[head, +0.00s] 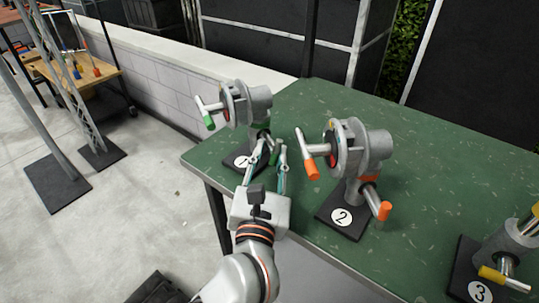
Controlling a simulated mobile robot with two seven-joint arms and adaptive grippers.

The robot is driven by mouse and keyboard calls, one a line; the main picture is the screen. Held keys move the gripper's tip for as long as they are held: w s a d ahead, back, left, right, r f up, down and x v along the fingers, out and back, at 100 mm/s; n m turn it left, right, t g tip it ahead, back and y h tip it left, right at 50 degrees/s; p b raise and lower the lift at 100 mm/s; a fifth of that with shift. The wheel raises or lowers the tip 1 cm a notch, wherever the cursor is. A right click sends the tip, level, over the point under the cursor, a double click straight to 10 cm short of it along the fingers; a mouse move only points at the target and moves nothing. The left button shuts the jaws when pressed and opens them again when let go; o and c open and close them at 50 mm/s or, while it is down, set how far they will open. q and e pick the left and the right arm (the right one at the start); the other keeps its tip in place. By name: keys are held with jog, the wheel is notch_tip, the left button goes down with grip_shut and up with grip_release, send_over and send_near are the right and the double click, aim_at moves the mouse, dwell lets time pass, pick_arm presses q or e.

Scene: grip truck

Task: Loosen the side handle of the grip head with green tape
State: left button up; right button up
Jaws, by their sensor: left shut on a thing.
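The grip head with green tape (258,103) stands at the left end of the green table, on a black base marked 1. Its T-shaped handle with a green tip (208,115) sticks out to the left, clear of my gripper. My left gripper (267,148) reaches in from below, its fingers at the lower green-tipped side handle (275,157) beside the green-taped post. It is shut on that handle; the fingers partly hide the handle and post. My right gripper is not in view.
A grip head with orange tape (372,150) on base 2 stands close to the right of my gripper. A yellow-taped one (515,240) on base 3 is at the lower right. The green table's (440,165) middle right is clear. A low white wall (175,85) runs behind.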

pick_arm(q)
jog(key=o, duration=1.1)
jog(key=shift+d, duration=0.1)
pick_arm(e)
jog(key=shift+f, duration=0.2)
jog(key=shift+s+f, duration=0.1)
pick_arm(q)
jog(key=s, duration=0.4)
jog(key=s+a, duration=0.1)
jog(key=s, duration=0.3)
jog(key=s+f, duration=0.1)
jog(key=s, duration=0.2)
jog(key=shift+s+a, duration=0.2)
jog(key=shift+s, duration=0.2)
